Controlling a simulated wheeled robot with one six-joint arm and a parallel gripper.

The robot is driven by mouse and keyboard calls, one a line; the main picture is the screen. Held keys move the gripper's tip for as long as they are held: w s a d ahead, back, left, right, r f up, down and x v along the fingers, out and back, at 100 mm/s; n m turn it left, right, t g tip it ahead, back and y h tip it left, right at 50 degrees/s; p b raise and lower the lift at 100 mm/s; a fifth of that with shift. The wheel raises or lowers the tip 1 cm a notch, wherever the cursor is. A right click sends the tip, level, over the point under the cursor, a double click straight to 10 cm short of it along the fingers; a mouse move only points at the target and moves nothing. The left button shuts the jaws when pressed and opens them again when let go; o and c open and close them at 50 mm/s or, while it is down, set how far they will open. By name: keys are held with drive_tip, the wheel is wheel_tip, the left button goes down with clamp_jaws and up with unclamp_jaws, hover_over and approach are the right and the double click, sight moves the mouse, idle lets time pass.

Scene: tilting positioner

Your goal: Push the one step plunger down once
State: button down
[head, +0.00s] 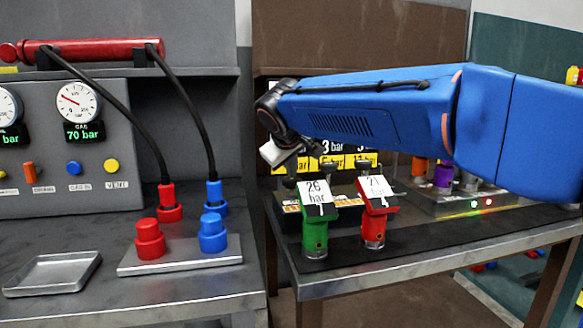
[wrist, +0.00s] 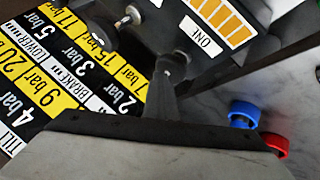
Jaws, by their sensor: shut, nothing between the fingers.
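In the wrist view the label ONE (wrist: 203,37) is on a dark box face, beside an orange bar scale. A dark round stub, possibly the one step plunger (wrist: 185,57), shows beside the label, partly hidden behind the fingertips. My gripper (wrist: 170,72) is shut and empty, its tips over or against this stub; I cannot tell whether they touch. In the head view my gripper (head: 286,163) points down above the dark box (head: 346,208) behind the green and red gauges. The plunger cannot be made out clearly there.
A green 26 bar gauge (head: 315,228) and a red 21 bar gauge (head: 374,222) stand just in front of the box. A board of yellow and black bar labels (wrist: 75,80) is close by. Red and blue couplings (head: 212,233) are on the left bench.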

sight(291, 180)
idle(0.4)
drive_tip(key=shift+r, duration=2.45)
wheel_tip(291, 180, up, 5)
